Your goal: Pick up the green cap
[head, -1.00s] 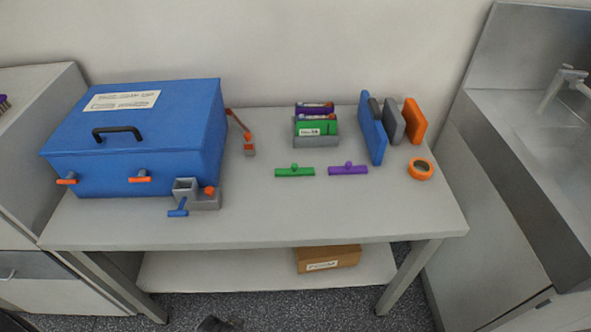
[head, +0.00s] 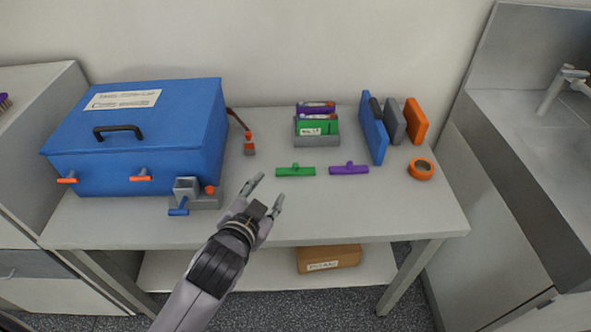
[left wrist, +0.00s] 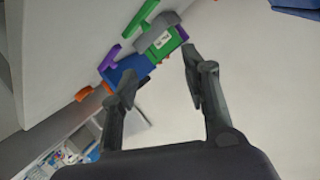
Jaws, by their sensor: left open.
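The green cap (head: 295,171) is a short bar with a small knob, lying on the table in front of the battery holder. It also shows near the top of the left wrist view (left wrist: 141,18). My left gripper (head: 266,193) is open and empty. In the head view it appears to the left of and nearer than the green cap, apart from it, over the table's front part. Both fingers also show in the left wrist view (left wrist: 160,72). My right gripper is not in view.
A similar purple cap (head: 348,168) lies right of the green one. Behind stands a grey holder (head: 316,141) with green and purple blocks. A blue case (head: 160,140) fills the left. Upright panels (head: 374,138) and an orange ring (head: 421,169) are right. The table's front right is clear.

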